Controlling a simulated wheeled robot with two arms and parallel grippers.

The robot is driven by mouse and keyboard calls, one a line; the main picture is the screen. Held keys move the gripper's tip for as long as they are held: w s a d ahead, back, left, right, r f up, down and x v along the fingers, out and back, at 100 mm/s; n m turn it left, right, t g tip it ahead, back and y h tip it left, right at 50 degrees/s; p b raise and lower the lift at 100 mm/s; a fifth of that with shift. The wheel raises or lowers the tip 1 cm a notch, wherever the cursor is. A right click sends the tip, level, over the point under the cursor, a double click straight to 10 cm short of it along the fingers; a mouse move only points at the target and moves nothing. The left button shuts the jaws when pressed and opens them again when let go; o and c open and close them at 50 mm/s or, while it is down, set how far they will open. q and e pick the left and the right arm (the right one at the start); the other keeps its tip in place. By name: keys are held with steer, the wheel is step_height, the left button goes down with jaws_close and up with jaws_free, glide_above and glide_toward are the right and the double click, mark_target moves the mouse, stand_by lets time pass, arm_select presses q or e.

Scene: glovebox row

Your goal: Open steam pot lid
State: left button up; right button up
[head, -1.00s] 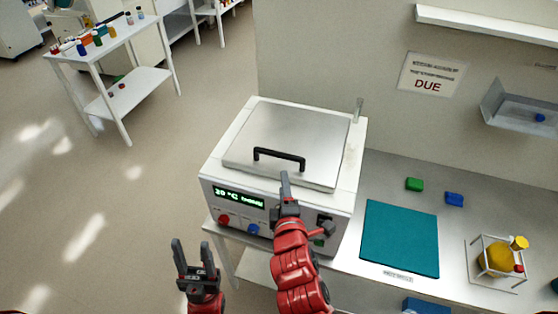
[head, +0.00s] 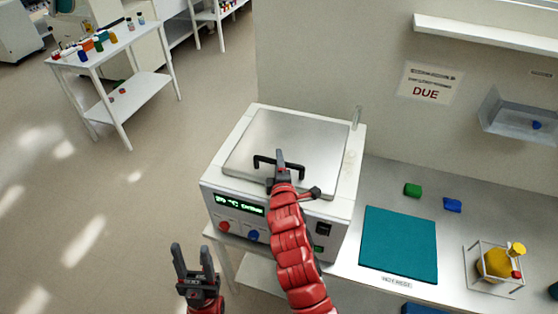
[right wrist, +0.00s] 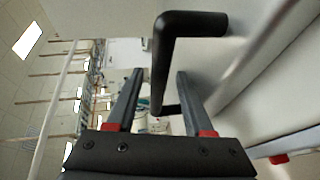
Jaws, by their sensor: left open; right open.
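The steam pot (head: 225,185) is a white box unit with a flat steel lid (head: 300,135), which is closed. A black bar handle (head: 262,160) stands on the lid near its front edge. My right gripper (head: 280,158) is open at the handle and hides part of it. In the right wrist view the handle (right wrist: 162,65) runs between the two spread fingers of my right gripper (right wrist: 160,85); I cannot tell whether they touch it. My left gripper (head: 193,255) is open and empty, low and left of the pot, over the floor.
The bench (head: 385,185) right of the pot holds a teal mat (head: 400,243), a green block (head: 412,190), a blue block (head: 452,205) and a rack with a yellow flask (head: 497,262). A wall stands behind the pot. Open floor lies to the left.

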jaws_close()
stand_by(0.3)
stand_by(1.2)
